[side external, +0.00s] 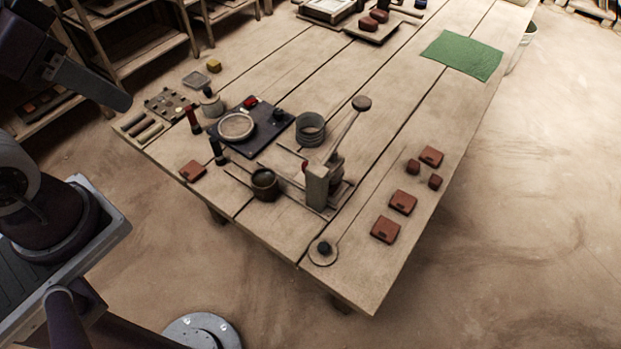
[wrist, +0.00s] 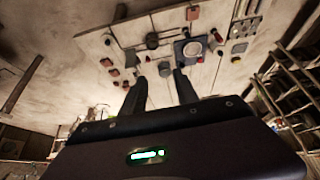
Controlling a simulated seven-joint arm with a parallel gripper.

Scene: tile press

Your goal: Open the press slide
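In the side external view the press (side external: 317,187) stands near the table's front edge. The slide's exact position is too small to tell.
A dark board with a round plate (side external: 236,127) and a wire coil (side external: 310,128) lie behind the press. Several red tiles (side external: 403,202) lie to the right. A small disc (side external: 323,251) is at the front edge. A green cloth (side external: 462,55) lies farther back, with bare wood around it.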

